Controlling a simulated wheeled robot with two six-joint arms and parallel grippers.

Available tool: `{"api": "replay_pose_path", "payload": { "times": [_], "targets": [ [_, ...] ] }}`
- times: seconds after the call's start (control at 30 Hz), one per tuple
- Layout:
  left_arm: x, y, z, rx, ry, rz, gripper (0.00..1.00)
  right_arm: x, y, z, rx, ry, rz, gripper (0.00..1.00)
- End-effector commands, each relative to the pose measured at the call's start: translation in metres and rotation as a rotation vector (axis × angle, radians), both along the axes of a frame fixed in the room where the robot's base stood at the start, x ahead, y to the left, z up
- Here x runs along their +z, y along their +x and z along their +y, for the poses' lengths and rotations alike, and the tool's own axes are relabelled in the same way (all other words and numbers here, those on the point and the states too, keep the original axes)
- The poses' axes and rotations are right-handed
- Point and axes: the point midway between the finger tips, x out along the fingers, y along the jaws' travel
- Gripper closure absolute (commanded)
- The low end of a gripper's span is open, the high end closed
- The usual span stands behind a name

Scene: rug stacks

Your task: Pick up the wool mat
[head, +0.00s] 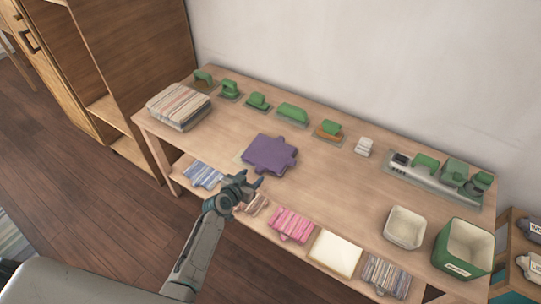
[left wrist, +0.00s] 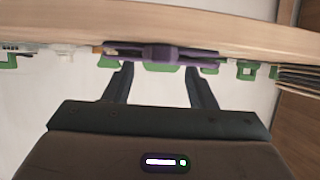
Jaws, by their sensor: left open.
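A purple mat with puzzle-like tabs (head: 270,154), which looks like the wool mat, lies flat on the table a little left of centre. In the left wrist view the picture is upside down, and the purple mat (left wrist: 165,53) shows edge-on just beyond the fingertips. My left gripper (head: 252,180) is open and empty, at the table's front side, in front of the mat and apart from it. Its two fingers also show in the left wrist view (left wrist: 159,68), spread on either side of the mat's middle. My right gripper is in neither view.
A striped stack (head: 180,104) stands at the table's left. Green tools, including a green block (head: 292,112), line the back. A white bin (head: 404,228) and green bin (head: 464,247) stand right.

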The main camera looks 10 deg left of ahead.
Motion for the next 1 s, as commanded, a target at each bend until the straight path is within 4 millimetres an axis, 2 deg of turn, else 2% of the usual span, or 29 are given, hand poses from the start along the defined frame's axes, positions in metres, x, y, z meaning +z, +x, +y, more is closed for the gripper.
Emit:
{"api": "replay_pose_path", "payload": {
  "times": [0.3, 0.63, 0.9, 1.0],
  "targets": [
    [-0.017, 0.035, -0.009, 0.001, -0.001, 0.000, 0.49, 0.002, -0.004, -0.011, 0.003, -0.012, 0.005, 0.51],
    [-0.019, 0.039, -0.010, 0.000, 0.000, 0.000, 0.49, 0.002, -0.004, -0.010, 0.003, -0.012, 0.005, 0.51],
    [-0.019, 0.039, -0.010, 0.001, 0.001, 0.001, 1.00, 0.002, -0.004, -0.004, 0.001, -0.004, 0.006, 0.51],
    [-0.017, 0.040, -0.010, 0.001, 0.000, -0.002, 1.00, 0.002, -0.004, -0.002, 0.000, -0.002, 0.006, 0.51]
  ]
}}
